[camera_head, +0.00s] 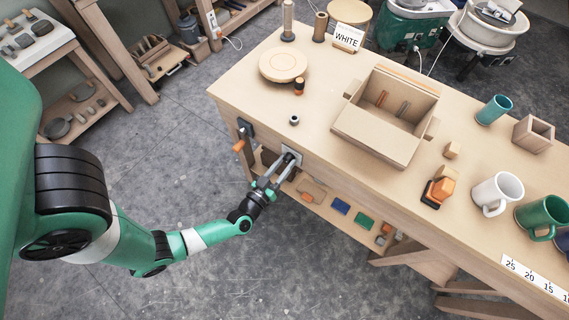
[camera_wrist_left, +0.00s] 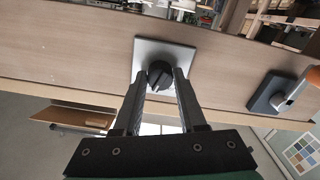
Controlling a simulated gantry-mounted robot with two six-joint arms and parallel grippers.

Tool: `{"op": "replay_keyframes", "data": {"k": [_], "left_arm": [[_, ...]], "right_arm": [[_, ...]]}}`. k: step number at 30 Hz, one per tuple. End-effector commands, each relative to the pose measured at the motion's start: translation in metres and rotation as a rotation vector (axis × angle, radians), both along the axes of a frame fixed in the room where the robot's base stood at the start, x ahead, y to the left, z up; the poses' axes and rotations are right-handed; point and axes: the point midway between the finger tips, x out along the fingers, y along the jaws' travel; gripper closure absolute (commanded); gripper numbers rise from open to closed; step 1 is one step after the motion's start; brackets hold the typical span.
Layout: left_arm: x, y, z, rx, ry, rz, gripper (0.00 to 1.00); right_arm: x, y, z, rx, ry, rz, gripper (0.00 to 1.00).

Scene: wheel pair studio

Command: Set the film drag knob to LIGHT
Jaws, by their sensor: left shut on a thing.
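The film drag knob (camera_wrist_left: 160,72) is a round black knob on a square grey plate (camera_wrist_left: 176,50) fixed to the front side of the wooden bench. In the head view the plate (camera_head: 296,152) shows just below the bench's front edge. My left gripper (camera_head: 281,166) reaches it from the front. In the wrist view the two grey fingers of the left gripper (camera_wrist_left: 160,82) stand on either side of the knob and are shut on it. A ridge shows on the knob's face. I cannot read any LIGHT mark or the knob's setting. My right gripper is not in view.
An orange-handled lever on a dark plate (camera_head: 246,130) is beside the knob on the bench's side. A cardboard box (camera_head: 372,135), a wooden disc (camera_head: 283,64) and mugs (camera_head: 497,190) stand on the bench. A lower shelf (camera_head: 340,205) holds small items. The floor in front is clear.

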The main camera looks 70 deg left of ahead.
Motion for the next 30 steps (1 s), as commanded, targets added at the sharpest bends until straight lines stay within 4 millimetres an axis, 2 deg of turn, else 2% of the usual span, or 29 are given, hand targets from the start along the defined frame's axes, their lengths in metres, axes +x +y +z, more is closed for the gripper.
{"op": "replay_keyframes", "data": {"k": [21, 30], "left_arm": [[0.001, -0.001, -0.001, -0.534, -0.400, -0.001, 1.00], [0.001, -0.001, 0.000, -0.693, -0.519, 0.000, 1.00]], "right_arm": [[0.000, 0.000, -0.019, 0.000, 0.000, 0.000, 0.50], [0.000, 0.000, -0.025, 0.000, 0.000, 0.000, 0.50]]}}
